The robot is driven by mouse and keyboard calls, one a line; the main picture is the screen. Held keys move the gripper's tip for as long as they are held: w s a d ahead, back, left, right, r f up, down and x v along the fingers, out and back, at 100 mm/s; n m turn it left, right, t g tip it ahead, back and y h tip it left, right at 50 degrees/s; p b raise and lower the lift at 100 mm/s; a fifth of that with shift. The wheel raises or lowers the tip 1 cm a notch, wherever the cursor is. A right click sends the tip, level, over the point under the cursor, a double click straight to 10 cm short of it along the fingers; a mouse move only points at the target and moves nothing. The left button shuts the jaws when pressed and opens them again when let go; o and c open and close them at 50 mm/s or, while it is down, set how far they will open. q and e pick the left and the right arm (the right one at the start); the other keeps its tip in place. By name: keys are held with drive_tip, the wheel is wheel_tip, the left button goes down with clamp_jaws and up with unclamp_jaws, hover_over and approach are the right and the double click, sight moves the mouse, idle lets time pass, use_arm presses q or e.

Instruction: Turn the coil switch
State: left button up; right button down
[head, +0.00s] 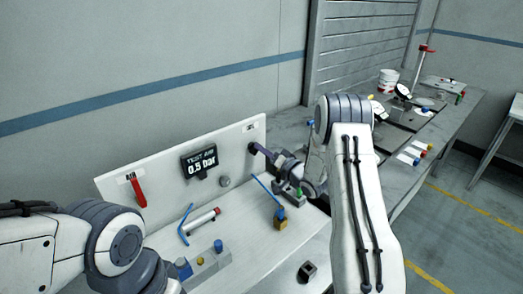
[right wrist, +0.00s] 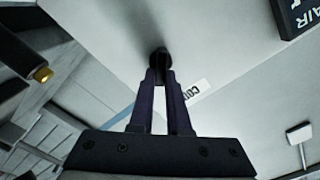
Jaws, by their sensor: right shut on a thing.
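The coil switch is a small dark knob (right wrist: 160,57) on the white upright panel (head: 175,165), beside a white label that reads "CO…" (right wrist: 200,92), partly hidden. My right gripper (head: 256,149) reaches the right end of the panel; in the right wrist view its two dark fingers (right wrist: 161,72) are shut on the knob, with the tips touching it. In the head view the fingers mostly cover the knob, so its turn position cannot be read.
The panel carries a display reading "TEST AIR 0.5 bar" (head: 199,162) and a red lever (head: 137,190). On the bench stand a grey block with blue knobs (head: 206,264), a red-ended cylinder (head: 202,221), a brass fitting (head: 281,223) and a black block (head: 307,271).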

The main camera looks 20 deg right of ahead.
drive_tip(key=c, duration=0.9)
unclamp_jaws()
drive_tip(key=shift+s, duration=0.1)
drive_tip(key=b+v, duration=0.2)
drive_tip(key=v, duration=0.8)
drive_tip(key=shift+s+d+b, duration=0.1)
drive_tip(key=shift+s+b, duration=0.1)
drive_tip(key=shift+b, duration=0.1)
